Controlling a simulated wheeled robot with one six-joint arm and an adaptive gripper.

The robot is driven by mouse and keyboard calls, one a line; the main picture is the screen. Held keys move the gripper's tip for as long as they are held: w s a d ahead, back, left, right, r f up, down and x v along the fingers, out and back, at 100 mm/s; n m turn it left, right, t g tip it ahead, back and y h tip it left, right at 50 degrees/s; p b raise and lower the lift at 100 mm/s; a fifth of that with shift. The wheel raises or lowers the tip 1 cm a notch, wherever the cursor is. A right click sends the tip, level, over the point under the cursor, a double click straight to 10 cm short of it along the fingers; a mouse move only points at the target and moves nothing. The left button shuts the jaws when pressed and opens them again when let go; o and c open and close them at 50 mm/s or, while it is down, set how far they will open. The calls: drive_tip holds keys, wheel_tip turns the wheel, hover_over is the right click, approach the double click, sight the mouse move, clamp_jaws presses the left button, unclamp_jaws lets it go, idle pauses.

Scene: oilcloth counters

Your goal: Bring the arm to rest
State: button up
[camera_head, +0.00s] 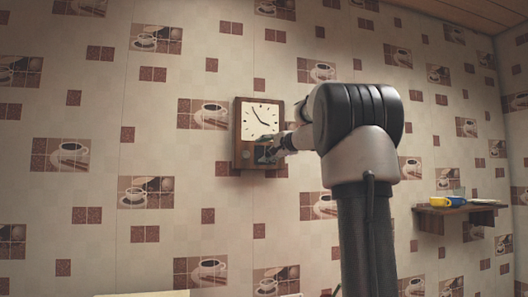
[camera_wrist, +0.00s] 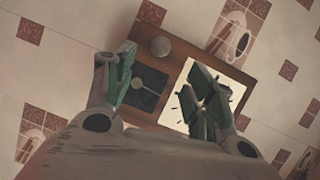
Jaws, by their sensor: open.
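My gripper (camera_head: 270,152) is in front of the lower part of a wooden wall clock (camera_head: 243,105) in the head view. In the wrist view my gripper (camera_wrist: 165,78) has its two green-padded fingers spread apart, with nothing between them. The clock (camera_wrist: 180,47) fills the middle of that view, with its white face behind the right finger, and a dark panel and a round knob near the left finger. Whether a finger touches the clock cannot be told. My arm rises from below and reaches left towards the wall.
A wooden wall shelf (camera_head: 432,212) at the right holds a yellow mug (camera_head: 438,202) and a pale flat thing beside it. The tiled-pattern wall is bare around the clock. A pale edge (camera_head: 140,294) shows at the bottom left.

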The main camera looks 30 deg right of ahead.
idle(0.3)
drive_tip(key=s+a+f+n+g, duration=0.1)
drive_tip(key=s+f+n+g, duration=0.3)
drive_tip(key=f, duration=0.6)
drive_tip(key=s+a+f+n+g, duration=0.1)
drive_tip(key=s+a+f+g, duration=0.15)
drive_tip(key=s+f, duration=0.65)
drive_tip(key=s+a+f+n+g, duration=0.2)
drive_tip(key=s+f, duration=0.4)
drive_tip(key=s, duration=0.3)
drive_tip(key=s+a+f+n+g+h, duration=0.1)
drive_tip(key=s+a+f+n+g, duration=0.1)
drive_tip(key=s+a+f+n, duration=0.2)
drive_tip(key=s+a+f+n+g, duration=0.2)
drive_tip(key=s+a+f+n, duration=0.2)
drive_tip(key=s+f, duration=0.4)
drive_tip(key=s+a, duration=0.1)
drive_tip(key=s, duration=0.4)
drive_tip(key=shift+s+a+h, duration=0.35)
drive_tip(key=shift+a+h, duration=0.05)
